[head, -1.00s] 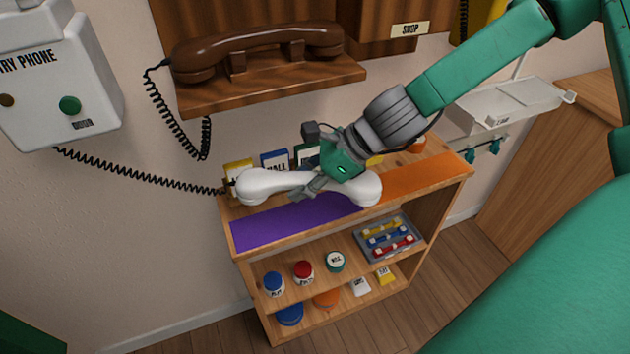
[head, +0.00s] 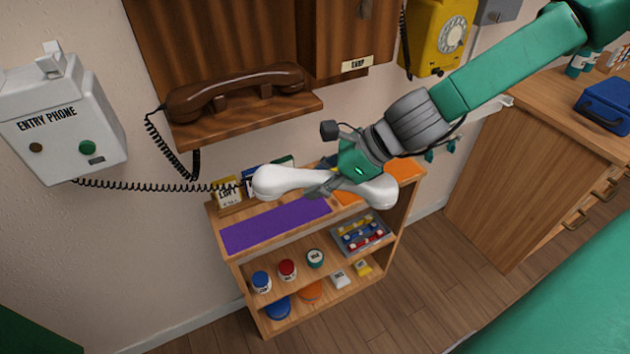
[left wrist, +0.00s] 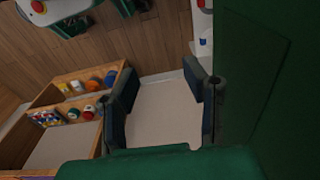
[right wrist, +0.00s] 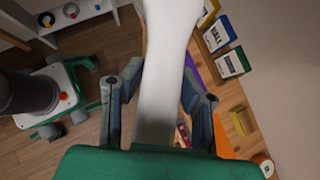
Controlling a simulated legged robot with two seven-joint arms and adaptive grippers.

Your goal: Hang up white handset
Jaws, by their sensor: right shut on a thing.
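The white handset (head: 281,181) is in my right gripper (head: 328,186), held roughly level in front of the small wooden shelf's top. In the right wrist view the handset (right wrist: 168,60) runs between the two fingers of that gripper (right wrist: 158,95). A black coiled cord (head: 160,186) links the handset to the white entry phone (head: 62,112) on the wall at the left. A small hook-like cradle part (head: 50,62) stands on top of the entry phone. My left gripper (left wrist: 165,88) shows only in the left wrist view, open and empty, its fingers wide apart.
A brown phone with its handset (head: 237,88) sits on a wooden ledge right of the entry phone. A yellow dial phone (head: 438,38) hangs farther right. The wooden shelf (head: 250,273) holds jars and boxes. The wall under the entry phone is clear.

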